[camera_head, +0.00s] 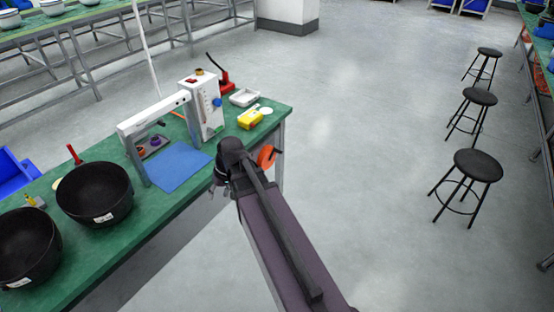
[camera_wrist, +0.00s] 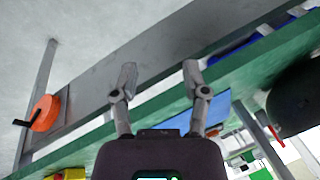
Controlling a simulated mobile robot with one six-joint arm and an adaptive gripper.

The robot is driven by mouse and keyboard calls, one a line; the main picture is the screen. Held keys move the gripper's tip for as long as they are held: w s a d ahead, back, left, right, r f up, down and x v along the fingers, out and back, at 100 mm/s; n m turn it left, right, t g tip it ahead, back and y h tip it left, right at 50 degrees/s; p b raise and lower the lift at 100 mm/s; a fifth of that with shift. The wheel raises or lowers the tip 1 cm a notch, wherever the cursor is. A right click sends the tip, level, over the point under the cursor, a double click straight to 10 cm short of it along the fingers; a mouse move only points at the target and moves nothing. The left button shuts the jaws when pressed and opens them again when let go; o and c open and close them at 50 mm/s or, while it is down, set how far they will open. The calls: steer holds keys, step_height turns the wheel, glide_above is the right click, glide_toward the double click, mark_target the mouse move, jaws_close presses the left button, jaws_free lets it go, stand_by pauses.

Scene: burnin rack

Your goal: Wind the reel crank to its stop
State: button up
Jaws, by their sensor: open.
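The orange reel (camera_head: 266,157) shows beside my arm in the head view, at the near right end of the green bench, partly covered by my arm. In the wrist view the orange reel (camera_wrist: 46,113) is at the left, mounted by the grey bench frame. A small dark crank handle (camera_wrist: 21,123) sticks out from its left side. My gripper (camera_wrist: 159,68) is open and empty in the wrist view, its fingers wide apart in front of the bench edge. It is well apart from the reel. In the head view my wrist hides most of the gripper.
The green bench (camera_head: 258,128) carries a white machine (camera_head: 203,108), a blue mat (camera_head: 178,166), a yellow device (camera_head: 250,118) and two black bowls (camera_head: 95,192). Several black stools (camera_head: 478,165) stand at the right. The floor between (camera_head: 370,120) is clear.

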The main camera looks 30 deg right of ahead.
steer(key=w+d+f+t+y+b, duration=0.3)
steer(key=w+d+f+b, duration=0.5)
steer(key=b, duration=0.3)
steer(key=m+t+b, duration=0.4)
steer(key=t+b, duration=0.8)
steer(key=b, duration=1.2)
glide_toward(277, 151)
steer(key=s+d, duration=0.2)
steer(key=s, duration=0.1)
steer(key=shift+w+d+f+y, duration=0.1)
steer(key=shift+d+f+y, duration=0.05)
steer(key=shift+f+y, duration=0.2)
steer(key=shift+w, duration=0.1)
steer(key=x, duration=1.3)
steer(key=shift+w, duration=0.35)
jaws_close()
